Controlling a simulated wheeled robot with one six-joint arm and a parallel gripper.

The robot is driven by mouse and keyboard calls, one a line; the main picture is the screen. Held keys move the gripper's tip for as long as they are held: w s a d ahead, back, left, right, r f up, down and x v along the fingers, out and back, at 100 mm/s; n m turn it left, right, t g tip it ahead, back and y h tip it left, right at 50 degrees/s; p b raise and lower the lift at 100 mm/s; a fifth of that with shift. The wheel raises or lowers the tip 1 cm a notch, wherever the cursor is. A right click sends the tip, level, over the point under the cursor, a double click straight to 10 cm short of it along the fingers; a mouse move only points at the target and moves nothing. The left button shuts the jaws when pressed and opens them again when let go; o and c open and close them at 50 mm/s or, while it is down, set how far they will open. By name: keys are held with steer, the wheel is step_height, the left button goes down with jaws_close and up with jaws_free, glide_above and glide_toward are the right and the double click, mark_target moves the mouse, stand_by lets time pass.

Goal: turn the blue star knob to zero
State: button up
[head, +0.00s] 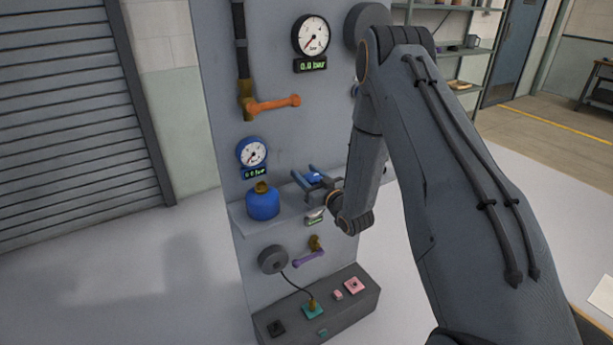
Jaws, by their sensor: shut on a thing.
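The blue star knob (316,178) shows as a small patch of blue between the fingers of my gripper (311,177), at the panel above a grey shelf. My gripper is shut on the knob. Its pointer or scale is too small to read. A blue-rimmed round gauge (252,153) hangs to the left, with a small digital readout (254,173) under it that seems to show zero bar. A blue rounded vessel (262,203) with a brass top stands below that gauge.
An orange lever (274,104) and a black gauge (311,36) with a 0.0 bar readout sit higher on the panel (217,60). A purple lever (308,259) and a grey disc (272,260) are lower. A dark box (355,298) with coloured parts stands at the base.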

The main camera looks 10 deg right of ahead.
mark_target(312, 180)
steer(key=o, duration=1.1)
steer(key=shift+c, duration=0.2)
steer(key=shift+s, duration=0.1)
steer(key=b+v, duration=0.1)
steer(key=v, duration=0.5)
steer(key=shift+s+d+b, duration=0.15)
steer(key=shift+s+b, duration=0.15)
steer(key=shift+b, duration=0.1)
steer(key=shift+s+d, duration=0.1)
steer(key=shift+s, duration=0.35)
